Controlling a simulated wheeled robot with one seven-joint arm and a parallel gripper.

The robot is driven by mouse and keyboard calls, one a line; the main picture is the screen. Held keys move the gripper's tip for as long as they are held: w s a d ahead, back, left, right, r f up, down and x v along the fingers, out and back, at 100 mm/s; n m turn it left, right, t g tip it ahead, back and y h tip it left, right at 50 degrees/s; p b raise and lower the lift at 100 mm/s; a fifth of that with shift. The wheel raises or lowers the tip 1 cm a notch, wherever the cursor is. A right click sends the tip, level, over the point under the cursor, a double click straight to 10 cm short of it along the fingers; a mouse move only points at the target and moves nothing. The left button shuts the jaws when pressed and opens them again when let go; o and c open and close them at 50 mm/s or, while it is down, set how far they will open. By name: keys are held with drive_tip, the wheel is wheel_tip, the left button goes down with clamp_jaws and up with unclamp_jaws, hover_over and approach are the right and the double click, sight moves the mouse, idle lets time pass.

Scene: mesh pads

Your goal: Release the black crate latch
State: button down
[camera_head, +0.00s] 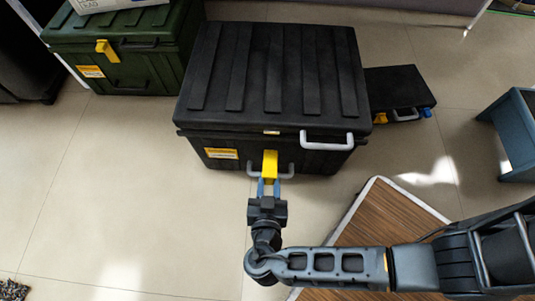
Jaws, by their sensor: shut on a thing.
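The black crate (220,152) stands on the floor in the upper middle, its ribbed lid (275,70) down. Its yellow latch (270,163) is on the front face, below the lid's edge. My gripper (268,184) is in front of the crate, with its blue fingers at the lower end of the yellow latch and shut on it. The fingers partly cover the latch's lower end and the grey handle (287,172) behind it. A white handle (327,140) is on the lid's front at the right.
A dark green crate (125,60) with a yellow latch stands at the upper left. A smaller black case (402,88) lies right of the black crate. A blue-grey stool (512,125) is at the right edge. A wooden-topped platform (385,220) is under my arm. Floor at left is clear.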

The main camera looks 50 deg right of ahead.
drive_tip(key=shift+f, duration=0.1)
drive_tip(key=c, duration=0.8)
unclamp_jaws()
drive_tip(key=p+v, duration=0.2)
drive_tip(key=v, duration=0.5)
drive_tip(key=shift+s+a, duration=0.2)
drive_tip(key=shift+a, duration=0.1)
